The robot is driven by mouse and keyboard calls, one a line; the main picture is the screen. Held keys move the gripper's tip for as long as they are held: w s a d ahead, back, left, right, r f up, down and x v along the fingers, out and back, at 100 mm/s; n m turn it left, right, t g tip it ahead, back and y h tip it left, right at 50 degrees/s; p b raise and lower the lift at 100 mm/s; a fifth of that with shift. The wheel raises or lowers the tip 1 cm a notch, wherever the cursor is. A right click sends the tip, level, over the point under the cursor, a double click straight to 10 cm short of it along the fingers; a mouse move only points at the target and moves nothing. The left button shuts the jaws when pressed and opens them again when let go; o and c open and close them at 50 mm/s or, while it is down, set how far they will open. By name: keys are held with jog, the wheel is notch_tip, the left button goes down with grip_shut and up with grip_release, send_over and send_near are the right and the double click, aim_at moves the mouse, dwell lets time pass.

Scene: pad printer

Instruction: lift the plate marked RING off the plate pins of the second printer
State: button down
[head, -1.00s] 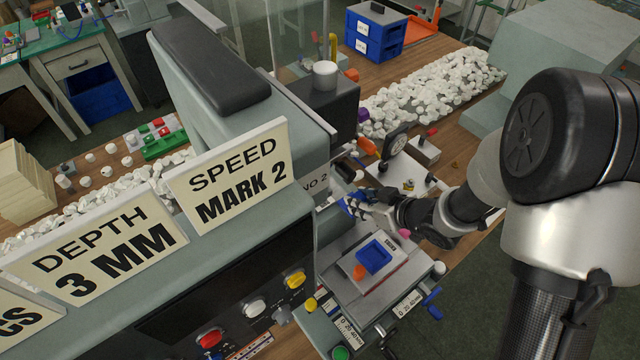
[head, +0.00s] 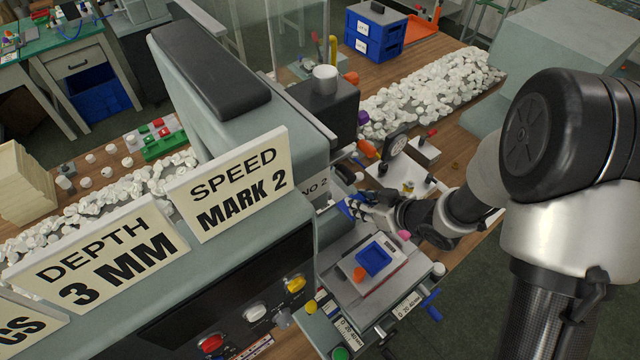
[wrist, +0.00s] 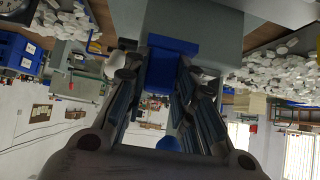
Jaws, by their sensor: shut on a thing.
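My gripper (head: 362,203) is at the second printer, marked NO 2 (head: 317,186), just behind its front fixture. In the wrist view my gripper (wrist: 158,100) has its two fingers closed on a blue block (wrist: 172,48). The blue block also shows in the head view (head: 349,209), partly covered by the fingers. I cannot tell whether it is part of the plate marked RING; no RING lettering is readable. The plate pins cannot be made out. The fixture in front carries a pale plate (head: 392,270) with a blue recessed piece (head: 373,258) on it.
Signs SPEED MARK 2 (head: 230,185) and DEPTH 3 MM (head: 100,262) stand on the printer at left. A blue crank (head: 431,299) sticks out at the fixture's right.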

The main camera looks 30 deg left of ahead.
jog(key=shift+r+p, duration=1.05)
jog(key=shift+r, duration=0.3)
jog(key=shift+f, duration=0.1)
